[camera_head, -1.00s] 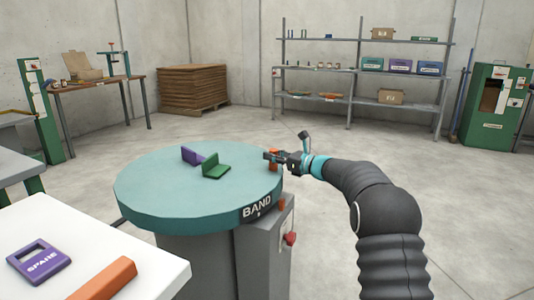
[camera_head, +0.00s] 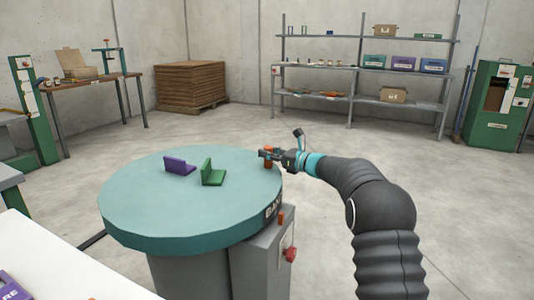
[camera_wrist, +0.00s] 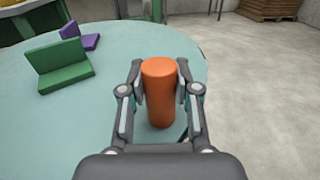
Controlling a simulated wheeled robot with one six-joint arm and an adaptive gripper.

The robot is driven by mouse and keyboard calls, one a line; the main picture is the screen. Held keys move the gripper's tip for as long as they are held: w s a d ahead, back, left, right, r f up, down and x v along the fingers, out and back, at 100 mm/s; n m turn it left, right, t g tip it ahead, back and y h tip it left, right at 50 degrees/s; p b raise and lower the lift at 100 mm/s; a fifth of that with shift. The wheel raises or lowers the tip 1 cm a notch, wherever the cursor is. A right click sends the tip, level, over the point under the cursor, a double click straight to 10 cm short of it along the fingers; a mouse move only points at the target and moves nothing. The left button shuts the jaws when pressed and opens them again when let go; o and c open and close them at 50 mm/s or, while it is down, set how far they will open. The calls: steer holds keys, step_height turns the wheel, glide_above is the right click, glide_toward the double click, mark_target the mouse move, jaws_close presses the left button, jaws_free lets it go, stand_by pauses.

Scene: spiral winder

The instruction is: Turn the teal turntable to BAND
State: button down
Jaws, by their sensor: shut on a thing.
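The teal turntable (camera_head: 150,205) is a large round disc on a grey pedestal. A dark plate on its rim with the BAND lettering (camera_head: 271,211) is at the right front, seen at a slant and only partly readable. It sits close to a small orange marker (camera_head: 281,218) on the grey housing. An orange upright peg (camera_wrist: 160,95) stands on the disc near its right edge. My gripper (camera_head: 268,154) is shut on this peg, with one finger on each side in the wrist view (camera_wrist: 159,75).
A purple angled block (camera_head: 180,166) and a green one (camera_head: 213,176) stand on the disc. The grey housing (camera_head: 258,262) carries a red knob (camera_head: 290,254). A white table (camera_head: 75,270) is at the front left. Open floor lies to the right.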

steer(key=shift+w+d+r, duration=0.2)
steer(key=shift+d+r, duration=0.05)
steer(key=shift+r, duration=0.05)
steer(key=c, duration=1.1)
jaws_free()
steer(key=shift+c, duration=0.2)
steer(key=o, duration=0.3)
steer(key=shift+w+d+f, duration=0.1)
steer(key=shift+w+f, duration=0.05)
steer(key=shift+a, duration=0.3)
steer(key=v, duration=1.2)
steer(key=shift+d, duration=0.1)
